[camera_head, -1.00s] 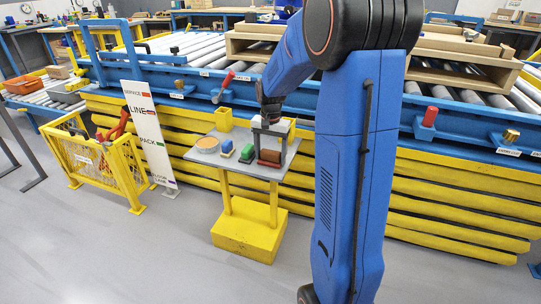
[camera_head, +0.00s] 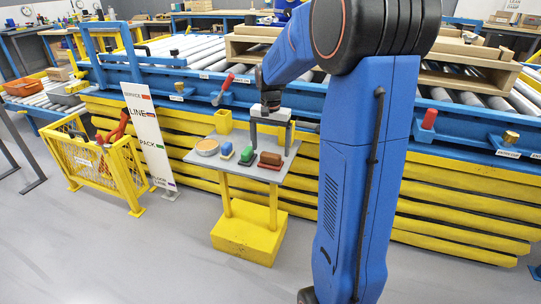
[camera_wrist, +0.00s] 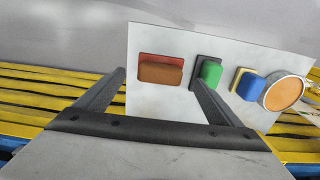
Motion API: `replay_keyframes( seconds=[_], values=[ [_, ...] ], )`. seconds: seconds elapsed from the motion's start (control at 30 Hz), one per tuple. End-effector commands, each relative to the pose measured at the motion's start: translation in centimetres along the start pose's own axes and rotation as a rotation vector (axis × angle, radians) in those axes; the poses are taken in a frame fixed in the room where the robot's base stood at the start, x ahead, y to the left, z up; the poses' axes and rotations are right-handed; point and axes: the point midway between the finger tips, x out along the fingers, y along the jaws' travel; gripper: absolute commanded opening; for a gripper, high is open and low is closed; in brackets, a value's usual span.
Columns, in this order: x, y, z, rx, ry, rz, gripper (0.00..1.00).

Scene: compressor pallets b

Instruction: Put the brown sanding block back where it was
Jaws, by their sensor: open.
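The brown sanding block (camera_head: 270,158) sits on a red base (camera_head: 268,167) at the right of a small grey table (camera_head: 206,170). In the wrist view the brown block (camera_wrist: 160,73) lies on the red base (camera_wrist: 160,57), which shows along its far edge. My gripper (camera_head: 270,147) is open and empty, above the block. In the wrist view its fingers (camera_wrist: 158,78) stand apart on either side of the block in the picture, with bare table showing between the block and each finger.
A green block (camera_head: 248,154) on a dark base, a blue block (camera_head: 226,148) on a pale base and a round tan disc (camera_head: 207,147) stand in a row left of the brown block. Yellow beams and a roller conveyor are behind.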

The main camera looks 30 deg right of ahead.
Motion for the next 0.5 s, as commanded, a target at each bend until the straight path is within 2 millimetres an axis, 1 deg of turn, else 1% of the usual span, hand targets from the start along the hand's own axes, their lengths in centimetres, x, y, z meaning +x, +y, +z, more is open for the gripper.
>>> replay_keyframes(
  seconds=[0.03,0.2,0.33,0.5],
  values=[
    [-1.1,-0.1,-0.1,0.000,0.003,-0.002,0.89],
    [-4.1,0.0,-0.1,0.000,0.002,-0.002,0.89],
    [-5.7,0.0,-0.1,0.000,0.001,-0.001,0.89],
    [-6.8,0.0,0.1,-0.002,0.001,-0.001,0.89]
  ],
)
